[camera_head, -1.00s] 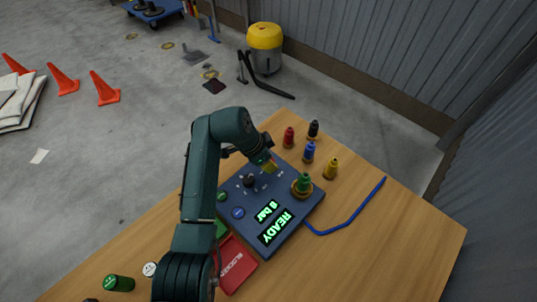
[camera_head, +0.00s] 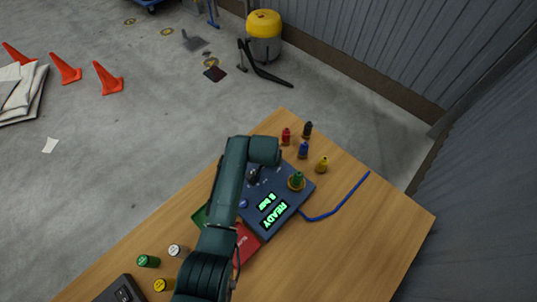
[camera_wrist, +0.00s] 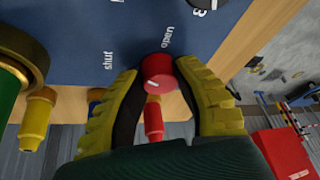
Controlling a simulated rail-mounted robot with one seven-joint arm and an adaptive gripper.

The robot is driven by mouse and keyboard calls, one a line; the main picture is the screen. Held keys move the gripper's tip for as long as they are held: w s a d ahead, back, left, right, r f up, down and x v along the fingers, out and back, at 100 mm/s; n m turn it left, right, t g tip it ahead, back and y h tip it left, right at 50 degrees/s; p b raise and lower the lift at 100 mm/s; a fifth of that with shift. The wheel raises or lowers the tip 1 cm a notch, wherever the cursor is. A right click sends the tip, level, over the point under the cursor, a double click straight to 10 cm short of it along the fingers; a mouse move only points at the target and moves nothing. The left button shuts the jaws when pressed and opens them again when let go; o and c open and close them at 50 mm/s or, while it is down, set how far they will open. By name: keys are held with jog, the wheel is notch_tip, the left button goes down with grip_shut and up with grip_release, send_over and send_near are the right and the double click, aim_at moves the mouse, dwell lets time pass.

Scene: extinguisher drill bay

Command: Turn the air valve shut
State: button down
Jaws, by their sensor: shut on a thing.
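The air valve is a red knob (camera_wrist: 158,73) with a short white mark, on the blue-grey panel (camera_wrist: 75,30) in the wrist view. The words "shut" and "open" are printed beside it, "shut" to the left and "open" above. My gripper (camera_wrist: 158,76) has its yellow-padded fingers closed on either side of the knob, holding it. In the head view, my arm hides the gripper and the valve. The same panel (camera_head: 262,225) shows there, with lit text "READY" and "8 bar".
Red (camera_head: 286,136), black (camera_head: 307,130), blue (camera_head: 303,150) and yellow (camera_head: 321,165) fittings stand beyond the panel. A green fitting (camera_head: 297,179) sits on its right corner. A blue hose (camera_head: 345,202) lies on the wooden table (camera_head: 370,235). A red block (camera_head: 246,243) lies by my arm.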

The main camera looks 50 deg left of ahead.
jog(key=n, duration=0.1)
jog(key=n+g, duration=0.1)
jog(key=n, duration=0.1)
jog(key=n+y, duration=0.1)
jog(key=n, duration=0.1)
jog(key=shift+d+f+g, duration=0.1)
jog(key=shift+f+g, duration=0.2)
jog(key=shift+g, duration=0.1)
jog(key=shift+s, duration=0.1)
jog(key=c, duration=0.7)
grip_release()
jog(key=shift+r, duration=0.2)
jog(key=shift+r, duration=0.35)
jog(key=v, duration=1.1)
jog(key=shift+d, duration=0.2)
